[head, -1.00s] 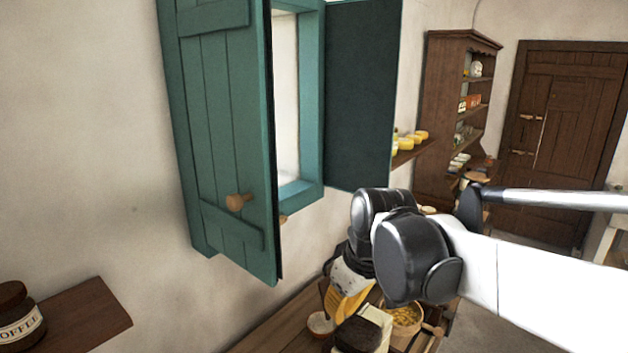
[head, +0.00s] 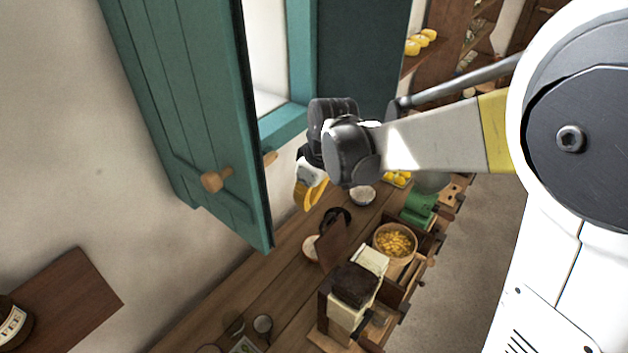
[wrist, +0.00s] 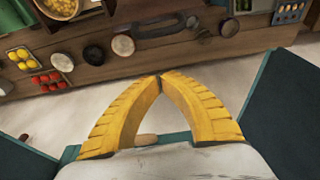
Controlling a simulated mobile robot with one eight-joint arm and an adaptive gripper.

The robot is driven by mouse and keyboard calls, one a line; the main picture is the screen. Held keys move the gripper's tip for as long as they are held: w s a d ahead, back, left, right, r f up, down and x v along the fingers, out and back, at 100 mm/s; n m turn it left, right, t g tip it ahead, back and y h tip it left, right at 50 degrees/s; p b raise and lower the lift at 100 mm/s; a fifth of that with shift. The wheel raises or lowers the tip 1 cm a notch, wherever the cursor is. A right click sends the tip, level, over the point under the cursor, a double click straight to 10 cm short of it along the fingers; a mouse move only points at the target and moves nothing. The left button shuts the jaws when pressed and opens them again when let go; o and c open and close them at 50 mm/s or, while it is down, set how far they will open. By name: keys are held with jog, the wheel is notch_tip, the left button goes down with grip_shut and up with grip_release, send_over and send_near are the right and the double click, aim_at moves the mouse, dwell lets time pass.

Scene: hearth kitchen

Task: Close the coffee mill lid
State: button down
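No coffee mill or lid is clear to me. A boxy wooden thing with cream sides and a dark top (head: 355,284) stands near the front of the worktop in the head view. A brown panel (head: 331,246) stands tilted behind it. A green device (head: 418,207) stands farther back; I cannot tell which of these is the mill. My gripper (head: 308,203) hangs above the worktop, by the window, apart from these things. In the wrist view its yellow fingers (wrist: 160,80) meet at the tips with nothing between them.
A teal shutter (head: 195,120) with a wooden knob (head: 215,181) stands open left of my gripper. A bowl of yellow pieces (head: 394,241) sits right of the panel. A small shelf (head: 75,300) holds a labelled jar (head: 12,322). The worktop (head: 250,300) is partly bare.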

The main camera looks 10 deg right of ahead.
aim_at(332, 239)
jog(key=s+d+p, duration=0.1)
jog(key=s+d, duration=0.1)
jog(key=shift+s+d+r, duration=0.1)
jog(key=shift+s+d, duration=0.25)
jog(key=shift+d, duration=0.2)
